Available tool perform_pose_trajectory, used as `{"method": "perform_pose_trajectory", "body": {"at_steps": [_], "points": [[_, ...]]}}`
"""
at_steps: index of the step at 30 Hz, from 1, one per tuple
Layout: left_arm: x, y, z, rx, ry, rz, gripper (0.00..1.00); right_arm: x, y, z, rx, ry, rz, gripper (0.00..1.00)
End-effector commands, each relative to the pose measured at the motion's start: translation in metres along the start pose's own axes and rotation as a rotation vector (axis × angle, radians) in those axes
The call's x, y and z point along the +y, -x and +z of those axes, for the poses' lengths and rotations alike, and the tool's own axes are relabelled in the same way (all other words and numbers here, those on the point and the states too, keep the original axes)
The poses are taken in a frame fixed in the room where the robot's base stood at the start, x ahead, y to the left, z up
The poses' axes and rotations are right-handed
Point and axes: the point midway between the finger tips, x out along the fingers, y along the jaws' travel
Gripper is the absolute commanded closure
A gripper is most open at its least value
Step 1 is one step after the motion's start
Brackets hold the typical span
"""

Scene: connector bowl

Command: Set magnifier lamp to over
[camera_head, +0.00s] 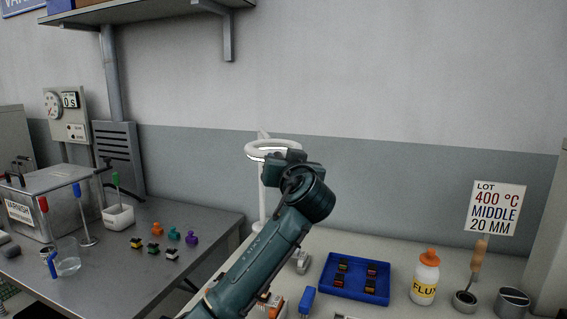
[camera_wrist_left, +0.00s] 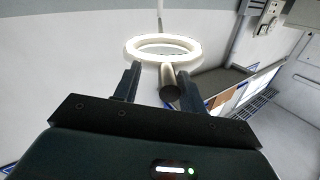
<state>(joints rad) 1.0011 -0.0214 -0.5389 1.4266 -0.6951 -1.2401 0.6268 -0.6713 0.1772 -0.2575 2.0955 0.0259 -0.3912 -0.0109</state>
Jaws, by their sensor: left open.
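The magnifier lamp (camera_head: 257,151) is a white ring head on a thin white post at the back of the right bench. In the left wrist view its lit ring (camera_wrist_left: 136,47) lies straight ahead, with a short dark-ended handle (camera_wrist_left: 170,92) pointing towards me. My left gripper (camera_wrist_left: 160,80) is open, with one finger on each side of the handle; I cannot tell whether either finger touches it. In the head view my left gripper (camera_head: 283,160) is beside the ring and hides part of it. My right gripper is not in view.
A blue tray (camera_head: 334,292) with small connectors, a flux bottle (camera_head: 425,280) and a lot sign (camera_head: 495,208) stand on the right bench. The left bench holds a varnish tank (camera_head: 45,195), a white cup (camera_head: 118,217) and several small connectors. A shelf (camera_head: 140,12) overhangs the upper left.

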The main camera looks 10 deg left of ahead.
Motion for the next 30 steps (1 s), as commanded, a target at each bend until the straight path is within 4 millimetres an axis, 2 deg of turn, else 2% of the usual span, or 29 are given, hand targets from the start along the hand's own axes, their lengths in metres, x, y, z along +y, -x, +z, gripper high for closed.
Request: {"method": "perform_pose_trajectory", "body": {"at_steps": [4,7,21,25,30], "points": [[-0.001,0.002,0.001,-0.001,0.001,-0.001,0.59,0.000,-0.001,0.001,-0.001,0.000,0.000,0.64],[0.000,0.011,0.002,-0.001,0.002,0.000,0.59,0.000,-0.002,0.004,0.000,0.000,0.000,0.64],[0.001,0.108,0.002,0.001,0.004,0.004,0.59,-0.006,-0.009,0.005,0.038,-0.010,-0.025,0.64],[0.002,0.124,0.001,0.001,0.001,0.003,0.59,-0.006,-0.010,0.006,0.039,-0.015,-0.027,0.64],[0.001,0.132,0.000,0.000,0.001,0.001,0.59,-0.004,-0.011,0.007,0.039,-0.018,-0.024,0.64]]}}
